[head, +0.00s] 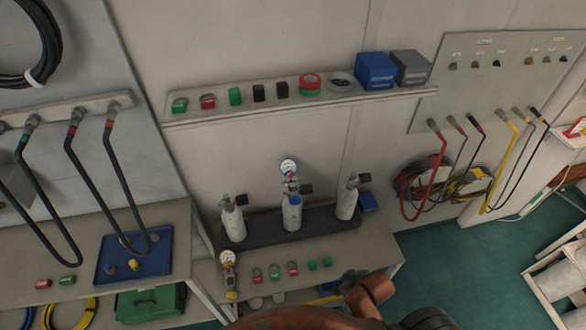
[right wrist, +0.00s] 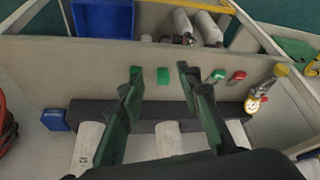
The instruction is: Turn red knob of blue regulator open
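Three white cylinders stand upright in a black tray on the bench. The middle cylinder (head: 292,216) carries a round gauge (head: 288,167) and has a blue part (head: 295,200) near its neck. A small reddish spot shows under the gauge; I cannot tell whether it is the red knob. A second gauge regulator (head: 229,258) with a yellow end is at the bench's left front; the right wrist view shows it too (right wrist: 255,100). My right gripper (head: 352,282) is over the bench's right front edge. Its fingers (right wrist: 159,72) are apart and empty. My left gripper is out of view.
Several red and green caps (head: 291,268) line the bench front. The black tray (head: 262,236) and the right cylinder (head: 347,202) stand beyond my right gripper. A wall shelf (head: 230,112) with small parts hangs above. A blue tray (head: 110,272) is on the left bench.

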